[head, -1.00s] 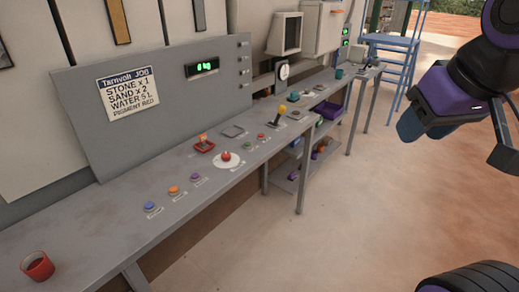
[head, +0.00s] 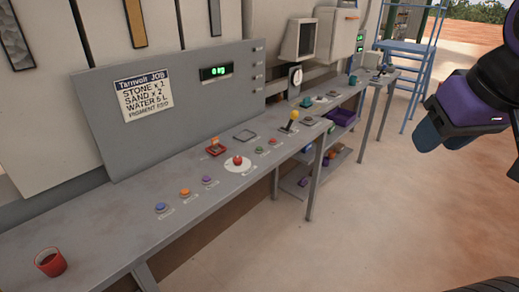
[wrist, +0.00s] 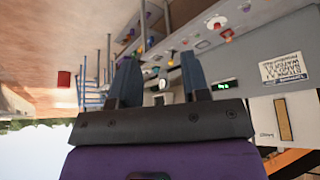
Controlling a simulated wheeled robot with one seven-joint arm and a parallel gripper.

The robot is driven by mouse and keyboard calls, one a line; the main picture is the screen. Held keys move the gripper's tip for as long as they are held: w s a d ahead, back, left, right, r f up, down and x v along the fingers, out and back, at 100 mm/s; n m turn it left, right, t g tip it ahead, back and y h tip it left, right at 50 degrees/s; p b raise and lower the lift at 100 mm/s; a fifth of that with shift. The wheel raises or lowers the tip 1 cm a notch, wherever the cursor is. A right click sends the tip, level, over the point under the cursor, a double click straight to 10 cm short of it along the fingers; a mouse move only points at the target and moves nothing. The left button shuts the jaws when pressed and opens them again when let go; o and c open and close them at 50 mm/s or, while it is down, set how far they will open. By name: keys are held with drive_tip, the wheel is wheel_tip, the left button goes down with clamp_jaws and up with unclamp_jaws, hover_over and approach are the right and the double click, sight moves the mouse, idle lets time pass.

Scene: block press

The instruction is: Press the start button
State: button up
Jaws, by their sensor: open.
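The grey control console (head: 110,222) runs along the left and middle of the head view. On its top are a blue button (head: 161,207), an orange button (head: 185,192), a purple button (head: 207,180), a large red button (head: 238,160) on a white disc, a small green button (head: 259,150) and a small red button (head: 272,141). Their labels are too small to read, so I cannot tell which is start. My gripper (head: 440,135) is at the right, well apart from the console. In the wrist view my gripper (wrist: 160,78) is open, with nothing between its fingers.
A yellow-knobbed lever (head: 293,117) rises farther along. A blue ladder stand (head: 408,60) is at the back right. The floor (head: 330,235) between console and arm is clear.

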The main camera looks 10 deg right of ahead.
clamp_jaws()
idle(1.5)
